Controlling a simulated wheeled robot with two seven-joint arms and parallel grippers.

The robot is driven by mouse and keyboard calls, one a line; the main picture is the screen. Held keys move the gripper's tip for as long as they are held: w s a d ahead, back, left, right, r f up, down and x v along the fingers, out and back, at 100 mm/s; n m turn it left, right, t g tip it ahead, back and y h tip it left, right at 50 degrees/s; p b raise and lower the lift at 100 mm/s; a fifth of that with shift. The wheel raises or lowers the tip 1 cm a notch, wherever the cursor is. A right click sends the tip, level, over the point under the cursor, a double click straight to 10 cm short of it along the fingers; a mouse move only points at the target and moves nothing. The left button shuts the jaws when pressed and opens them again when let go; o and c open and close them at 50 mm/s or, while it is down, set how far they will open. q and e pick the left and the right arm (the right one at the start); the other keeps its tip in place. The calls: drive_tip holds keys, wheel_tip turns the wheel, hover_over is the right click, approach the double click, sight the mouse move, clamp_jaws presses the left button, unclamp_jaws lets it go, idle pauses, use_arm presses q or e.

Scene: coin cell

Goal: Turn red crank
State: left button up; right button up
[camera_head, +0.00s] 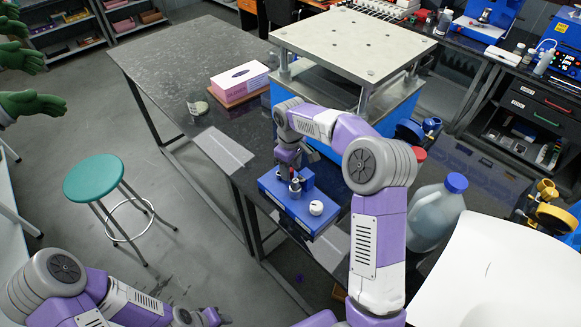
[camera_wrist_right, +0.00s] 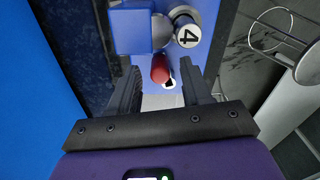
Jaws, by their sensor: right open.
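The red crank (camera_wrist_right: 160,68) shows in the right wrist view as a short red handle on a blue device (camera_wrist_right: 133,32).
The blue device is on the dark table (camera_head: 165,60) near its front edge. A metal-topped stand (camera_head: 350,42) rises behind. A tissue box (camera_head: 240,77) and a glass jar (camera_head: 197,105) are to the left, a large jug (camera_head: 435,215) to the right. A green stool (camera_head: 93,178) is on the floor.

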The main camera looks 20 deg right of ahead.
clamp_jaws()
drive_tip(key=shift+a, duration=0.1)
drive_tip(key=m, duration=0.2)
drive_tip(key=a+m, duration=0.1)
drive_tip(key=m, duration=0.1)
drive_tip(key=shift+s+a+m+p, duration=0.2)
drive_tip(key=shift+s+m+p, duration=0.1)
drive_tip(key=shift+s, duration=0.1)
drive_tip(key=m, duration=0.1)
drive_tip(key=a+m, duration=0.1)
drive_tip(key=m, duration=0.2)
drive_tip(key=shift+a+p, duration=0.35)
drive_tip(key=shift+p, duration=0.05)
drive_tip(key=m, duration=0.1)
drive_tip(key=a+m, duration=0.1)
drive_tip(key=m, duration=0.1)
drive_tip(key=m+p, duration=0.1)
drive_tip(key=m, duration=0.1)
drive_tip(key=shift+w+a+r, duration=0.1)
drive_tip(key=shift+w+a, duration=0.15)
drive_tip(key=shift+w+a+m+p, duration=0.25)
drive_tip(key=shift+m+p, duration=0.15)
drive_tip(key=shift+m, duration=0.5)
drive_tip(key=shift+w+a+m+p, duration=0.25)
drive_tip(key=shift+m+p, duration=0.1)
drive_tip(key=shift+m, duration=0.55)
